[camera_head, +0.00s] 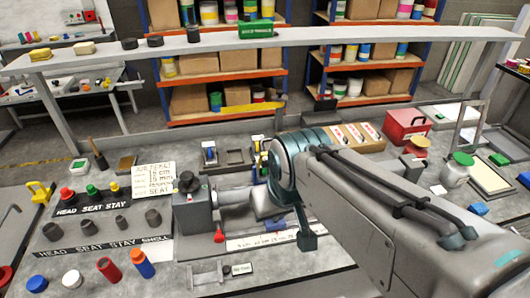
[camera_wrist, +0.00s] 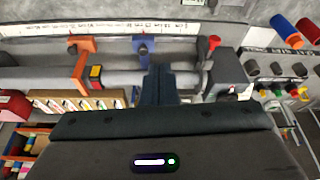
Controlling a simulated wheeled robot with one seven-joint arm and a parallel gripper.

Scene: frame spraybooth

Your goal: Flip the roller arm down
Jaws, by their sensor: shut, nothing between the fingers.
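My gripper (camera_wrist: 158,70) shows in the wrist view with its dark fingers together and empty. The fingertips overlap a grey horizontal tube (camera_wrist: 122,79); I cannot tell whether they touch it. Just beyond them is a blue bracket (camera_wrist: 143,48), with an orange bracket (camera_wrist: 82,55) to its left. A red-knobbed lever (camera_wrist: 210,44) stands right of the fingers, beside a dark end block (camera_wrist: 230,73). In the head view the block (camera_head: 191,212), tube (camera_head: 236,196) and red knob (camera_head: 219,236) show left of my arm, which hides the rest. I cannot tell which part is the roller arm.
A labelled rack with coloured plugs (camera_head: 91,190) and loose red and blue cylinders (camera_head: 142,262) stand left on the bench. A red box (camera_head: 405,125) and a jar with a green lid (camera_head: 459,168) stand right. A raised white shelf (camera_head: 225,50) crosses the back.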

